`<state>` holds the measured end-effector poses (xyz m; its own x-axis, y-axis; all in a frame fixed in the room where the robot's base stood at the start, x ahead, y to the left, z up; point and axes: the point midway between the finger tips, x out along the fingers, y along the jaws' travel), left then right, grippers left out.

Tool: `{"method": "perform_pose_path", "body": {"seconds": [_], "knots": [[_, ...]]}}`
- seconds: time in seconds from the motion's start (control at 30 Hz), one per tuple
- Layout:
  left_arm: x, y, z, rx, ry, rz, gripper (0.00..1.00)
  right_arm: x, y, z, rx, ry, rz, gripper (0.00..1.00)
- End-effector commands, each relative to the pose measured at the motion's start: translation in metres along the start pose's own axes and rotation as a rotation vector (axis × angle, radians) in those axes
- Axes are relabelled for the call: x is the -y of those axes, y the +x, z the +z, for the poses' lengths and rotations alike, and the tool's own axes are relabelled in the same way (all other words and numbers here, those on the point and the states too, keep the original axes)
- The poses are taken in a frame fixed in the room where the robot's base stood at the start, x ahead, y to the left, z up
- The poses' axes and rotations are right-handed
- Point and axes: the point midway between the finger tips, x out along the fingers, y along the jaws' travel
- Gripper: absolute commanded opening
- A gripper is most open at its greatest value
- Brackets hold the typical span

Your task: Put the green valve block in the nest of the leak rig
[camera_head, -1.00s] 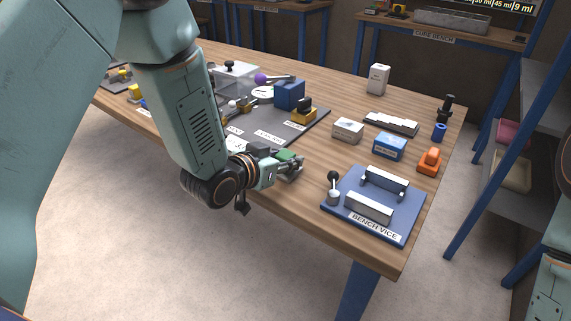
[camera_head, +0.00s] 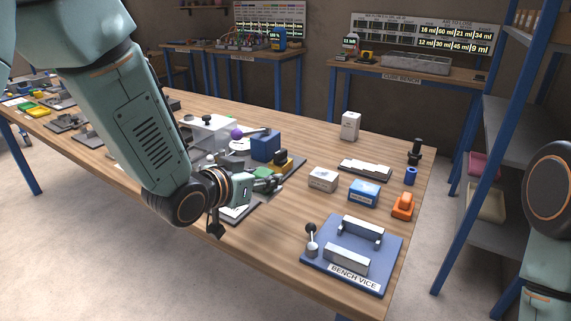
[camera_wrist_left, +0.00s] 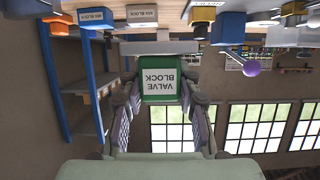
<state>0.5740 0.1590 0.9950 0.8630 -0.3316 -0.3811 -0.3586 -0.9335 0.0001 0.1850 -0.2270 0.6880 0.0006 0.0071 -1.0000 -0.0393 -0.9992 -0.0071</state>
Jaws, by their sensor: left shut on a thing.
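My left gripper (camera_head: 268,183) is shut on the green valve block (camera_head: 262,172), above the near side of the rig's dark grey board (camera_head: 240,214). In the left wrist view the valve block (camera_wrist_left: 160,85) is between the fingers, its white label upside down. The rig carries a blue block (camera_head: 265,144) and a lever with a purple knob (camera_head: 236,133), which also shows in the wrist view (camera_wrist_left: 252,67). My arm and gripper hide part of the rig, and I cannot make out the nest. My right gripper is not in view.
A blue bench vice (camera_head: 312,262) stands at the table's near right corner. White and blue boxes (camera_head: 363,193), an orange item (camera_head: 402,206) and a white carton (camera_head: 350,125) stand to the right. Bare wood lies between rig and vice.

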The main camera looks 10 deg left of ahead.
Motion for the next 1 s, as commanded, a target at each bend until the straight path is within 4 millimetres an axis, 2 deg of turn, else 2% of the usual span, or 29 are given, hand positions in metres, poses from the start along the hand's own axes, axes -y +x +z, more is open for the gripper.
{"method": "perform_pose_path", "body": {"seconds": [0.17,0.33,0.8,1.0], "knots": [[-0.019,-0.005,0.020,0.002,0.046,0.126,0.00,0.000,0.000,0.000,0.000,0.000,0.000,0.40],[-0.031,-0.019,0.046,-0.001,0.104,0.274,0.00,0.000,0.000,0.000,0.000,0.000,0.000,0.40],[-0.043,-0.079,0.109,-0.004,0.235,0.583,0.00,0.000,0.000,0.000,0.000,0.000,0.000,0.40],[-0.045,-0.103,0.125,-0.005,0.251,0.622,0.00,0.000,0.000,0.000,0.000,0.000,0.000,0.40]]}}
